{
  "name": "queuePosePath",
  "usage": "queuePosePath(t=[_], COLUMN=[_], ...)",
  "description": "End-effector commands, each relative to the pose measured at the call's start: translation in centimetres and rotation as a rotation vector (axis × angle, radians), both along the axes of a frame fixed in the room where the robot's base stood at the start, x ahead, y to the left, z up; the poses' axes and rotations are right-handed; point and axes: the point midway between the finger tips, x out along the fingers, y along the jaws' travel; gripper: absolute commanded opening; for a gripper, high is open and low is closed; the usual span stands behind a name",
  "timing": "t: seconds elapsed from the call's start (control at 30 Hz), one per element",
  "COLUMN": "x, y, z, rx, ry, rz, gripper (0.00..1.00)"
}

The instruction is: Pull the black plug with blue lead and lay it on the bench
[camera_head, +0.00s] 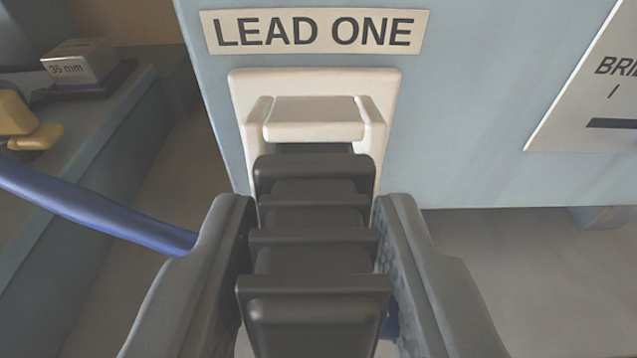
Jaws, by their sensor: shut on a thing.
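The black plug (315,262) has a ribbed body and sits between the two grey fingers of my gripper (312,240), which are shut on it. Its far end is at the cream socket (250,92) under the "LEAD ONE" label (320,32). A dark gap shows below the socket's raised cream flap (314,118); I cannot tell how deep the plug is seated. The blue lead (95,207) comes in from the left edge and passes behind the left finger. A bit of blue also shows low by the right finger. Where the lead joins the plug is hidden.
The socket is on a blue-grey cabinet face (480,110). A cream panel (590,95) with partly cut-off lettering is at right. The blue-grey bench (100,150) at left bears a "35 mm" block (80,63) on a dark base and a yellow object (18,120).

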Motion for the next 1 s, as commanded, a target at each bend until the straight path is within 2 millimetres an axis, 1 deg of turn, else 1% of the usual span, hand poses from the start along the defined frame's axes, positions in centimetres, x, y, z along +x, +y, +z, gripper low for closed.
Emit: queuePosePath(t=[0.57,1.0], x=[-0.1,-1.4], y=[0.0,0.0], z=[0.1,0.4], rx=[0.0,0.0], ry=[-0.001,-0.001], rz=[0.0,0.0], gripper=[0.09,0.09])
